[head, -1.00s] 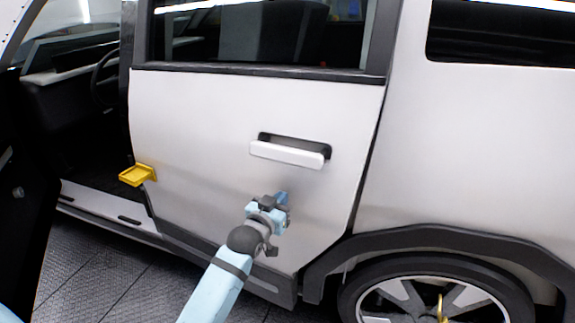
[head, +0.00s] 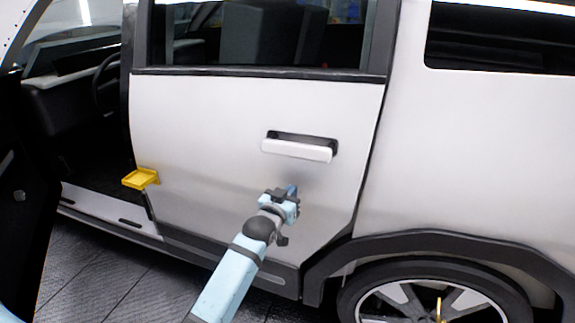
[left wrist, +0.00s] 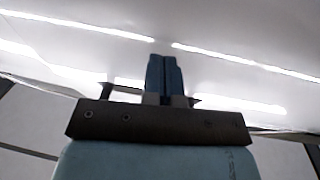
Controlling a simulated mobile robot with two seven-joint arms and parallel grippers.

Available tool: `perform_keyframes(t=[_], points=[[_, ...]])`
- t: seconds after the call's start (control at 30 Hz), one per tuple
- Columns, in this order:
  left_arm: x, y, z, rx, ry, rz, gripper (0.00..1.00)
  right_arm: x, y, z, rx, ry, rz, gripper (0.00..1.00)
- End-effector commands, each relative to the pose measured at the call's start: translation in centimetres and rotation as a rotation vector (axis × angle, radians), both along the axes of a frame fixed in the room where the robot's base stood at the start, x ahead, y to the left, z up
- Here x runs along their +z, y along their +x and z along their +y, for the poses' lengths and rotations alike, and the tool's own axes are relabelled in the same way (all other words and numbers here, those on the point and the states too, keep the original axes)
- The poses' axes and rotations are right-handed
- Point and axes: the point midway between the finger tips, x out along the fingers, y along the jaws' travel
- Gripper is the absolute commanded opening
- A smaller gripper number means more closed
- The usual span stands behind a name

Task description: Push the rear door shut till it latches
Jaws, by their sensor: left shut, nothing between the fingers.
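The white rear door (head: 200,120) fills the middle of the head view, nearly in line with the body panel behind it. A narrow dark gap runs along its rear edge; I cannot tell whether it is latched. Its white handle (head: 297,149) sits in a dark recess. My left gripper (head: 293,190) is shut and empty, its fingertips at the door's outer face below the handle. In the left wrist view its blue fingers (left wrist: 164,75) are together against the pale door surface (left wrist: 230,70); contact is hard to judge. My right gripper is not in view.
The front doorway is open at the left, showing a steering wheel (head: 106,75) and sill. A yellow bracket (head: 141,178) sticks out at the rear door's front edge. The rear wheel (head: 430,300) and dark arch are at lower right.

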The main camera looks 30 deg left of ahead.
Motion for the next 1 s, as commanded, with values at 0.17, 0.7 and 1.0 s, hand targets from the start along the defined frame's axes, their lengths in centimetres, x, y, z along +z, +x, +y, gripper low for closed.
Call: perform_keyframes(t=[0.17, 0.7, 1.0], points=[[0.1, 1.0, 0.1, 0.015, -0.001, -0.001, 0.0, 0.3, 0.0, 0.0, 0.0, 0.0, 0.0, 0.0], [0.1, 3.0, 0.3, 0.047, 0.0, -0.001, 0.0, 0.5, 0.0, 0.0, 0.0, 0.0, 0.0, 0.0], [0.1, 3.0, 0.4, 0.048, 0.0, -0.001, 0.0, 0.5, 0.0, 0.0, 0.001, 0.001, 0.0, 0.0]])
